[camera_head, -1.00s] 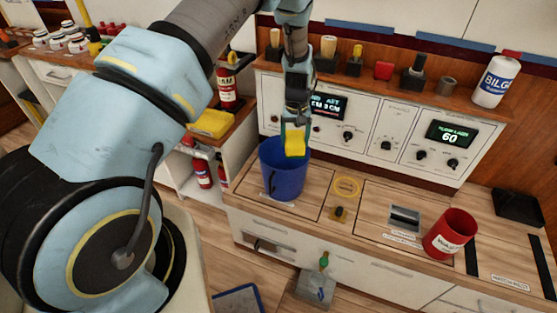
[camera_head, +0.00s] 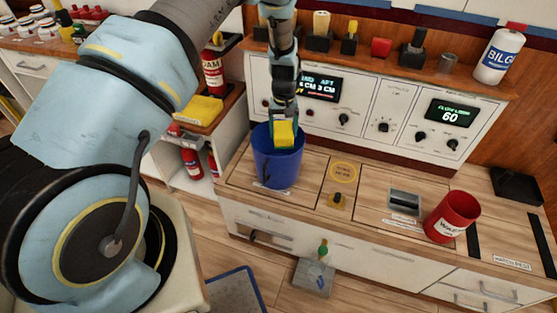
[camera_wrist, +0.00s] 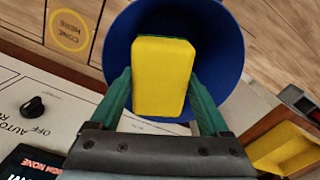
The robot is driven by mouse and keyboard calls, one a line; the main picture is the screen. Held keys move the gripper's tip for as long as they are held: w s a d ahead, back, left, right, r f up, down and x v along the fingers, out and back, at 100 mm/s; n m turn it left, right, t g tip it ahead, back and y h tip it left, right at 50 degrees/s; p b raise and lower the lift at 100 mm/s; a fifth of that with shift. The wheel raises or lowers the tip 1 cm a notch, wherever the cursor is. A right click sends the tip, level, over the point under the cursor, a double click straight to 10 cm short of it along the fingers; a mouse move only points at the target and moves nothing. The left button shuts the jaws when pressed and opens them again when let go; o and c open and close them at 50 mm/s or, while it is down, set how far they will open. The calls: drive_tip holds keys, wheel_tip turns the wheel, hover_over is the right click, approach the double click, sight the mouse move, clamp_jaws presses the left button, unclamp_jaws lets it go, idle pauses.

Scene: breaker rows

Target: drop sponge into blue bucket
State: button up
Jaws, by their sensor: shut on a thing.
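The yellow sponge (camera_head: 285,134) is held by my gripper (camera_head: 284,128) over the mouth of the blue bucket (camera_head: 278,169). In the wrist view, the sponge (camera_wrist: 163,78) sits between the two green fingers of my gripper (camera_wrist: 163,92), with the open bucket (camera_wrist: 120,42) behind and around it. A thin dark green layer shows at the sponge's top edge. The bucket stands upright on the wooden counter. In the head view, the sponge's lower end is level with the bucket's rim or slightly inside it; I cannot tell exactly. The bucket's floor is hidden.
A control panel (camera_head: 385,118) with knobs and displays rises behind the blue bucket.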

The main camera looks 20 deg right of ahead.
drive_tip(key=o, duration=1)
drive_tip(key=shift+o, duration=0.2)
wheel_tip(320, 180, up, 11)
drive_tip(key=b, duration=0.2)
drive_tip(key=shift+f, duration=0.1)
